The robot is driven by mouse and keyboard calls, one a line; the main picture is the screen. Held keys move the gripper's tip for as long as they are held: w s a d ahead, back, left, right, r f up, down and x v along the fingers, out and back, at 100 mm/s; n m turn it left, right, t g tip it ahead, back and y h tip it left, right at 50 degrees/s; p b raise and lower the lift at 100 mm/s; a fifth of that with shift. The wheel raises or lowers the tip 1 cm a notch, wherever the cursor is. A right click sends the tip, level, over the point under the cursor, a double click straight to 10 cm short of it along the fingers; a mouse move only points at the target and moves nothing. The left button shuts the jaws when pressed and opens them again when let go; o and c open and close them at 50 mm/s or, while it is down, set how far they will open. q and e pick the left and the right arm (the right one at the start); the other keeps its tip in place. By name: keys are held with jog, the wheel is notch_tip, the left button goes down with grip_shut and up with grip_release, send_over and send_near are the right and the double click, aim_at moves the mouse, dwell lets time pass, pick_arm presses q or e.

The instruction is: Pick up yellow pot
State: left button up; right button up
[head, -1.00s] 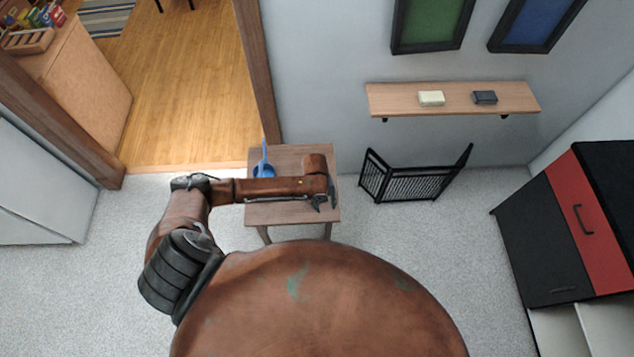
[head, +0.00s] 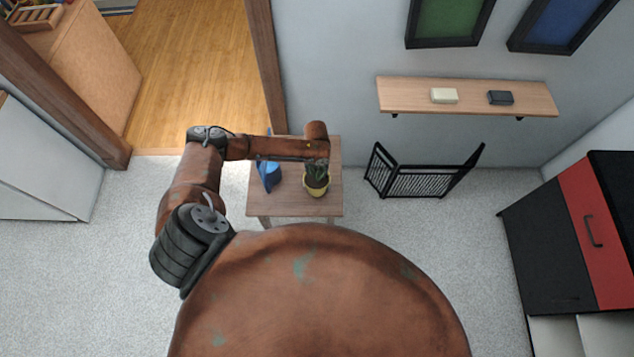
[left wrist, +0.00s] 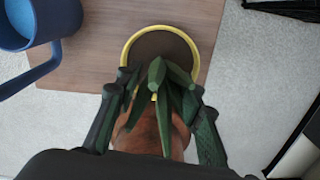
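The yellow pot (head: 317,193) holds a green spiky plant and stands upright on a small wooden side table (head: 290,206). In the left wrist view its yellow rim (left wrist: 127,55) and dark soil show, with the green leaves reaching toward the camera. My left gripper (left wrist: 155,115) is open, its two dark fingers apart on either side of the leaves. The fingers appear above the pot, and I see no contact with its rim. In the head view the left wrist and gripper (head: 317,160) are over the far part of the pot and partly hide the plant. My right gripper is not in view.
A black rack (head: 425,180) stands on the floor to the right. A wall shelf (head: 470,97) is beyond.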

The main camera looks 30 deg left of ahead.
pick_arm(q)
jog(key=shift+f, duration=0.95)
grip_shut()
jog(key=shift+r, duration=0.1)
